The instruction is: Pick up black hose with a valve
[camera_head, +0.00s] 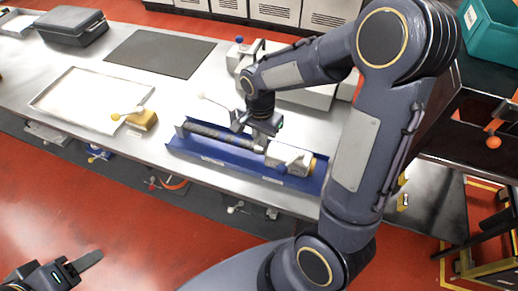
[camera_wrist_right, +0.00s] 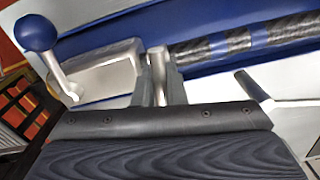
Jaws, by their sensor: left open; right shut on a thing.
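The black hose (camera_head: 216,133) lies along a blue tray (camera_head: 205,157) on the table in the head view, with a pale grey valve (camera_head: 288,157) at its right end. In the right wrist view the hose (camera_wrist_right: 280,34) shows blue bands, and a metal block (camera_wrist_right: 105,72) stands beside the fingers. My right gripper (camera_head: 256,133) reaches down over the tray from above and is shut on the hose near the valve. Its fingers (camera_wrist_right: 160,85) close around a metal part in the wrist view. My left gripper (camera_head: 75,270) is open, low at the left, away from the table.
A white tray (camera_head: 50,104), a yellow block (camera_head: 142,119) with a lever and a dark mat (camera_head: 160,53) lie on the table. A black case (camera_head: 72,22) stands at the back left. A lever with a blue knob (camera_wrist_right: 36,33) shows in the wrist view.

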